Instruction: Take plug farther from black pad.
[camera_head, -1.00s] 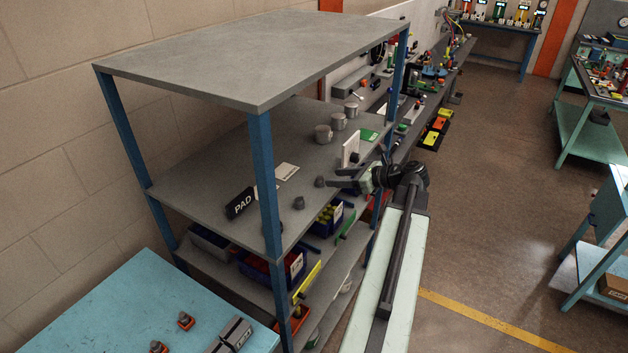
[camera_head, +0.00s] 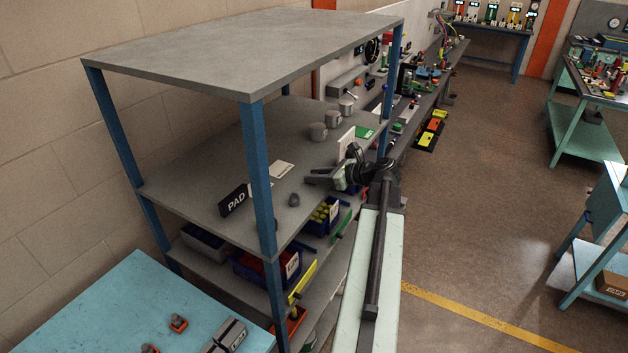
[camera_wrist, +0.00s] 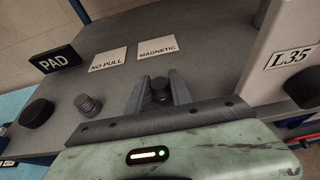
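Two dark knurled plugs stand on the grey shelf. The nearer plug (camera_wrist: 88,105) is just right of the round black pad (camera_wrist: 37,112) in the wrist view, and it also shows in the head view (camera_head: 294,199). The farther plug (camera_wrist: 160,90) stands to the right, between the two fingers of my gripper (camera_wrist: 161,92). The fingers are apart on either side of it. I cannot tell whether they touch it. In the head view my gripper (camera_head: 320,177) reaches in over the shelf from the right and hides this plug.
A PAD sign (camera_wrist: 55,61), a NO PULL card (camera_wrist: 108,59) and a MAGNETIC card (camera_wrist: 157,48) lie behind. A white L35 panel (camera_wrist: 291,58) stands close on the right. A blue post (camera_head: 257,165) is at the shelf's front corner. Several grey cups (camera_head: 317,131) stand farther along.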

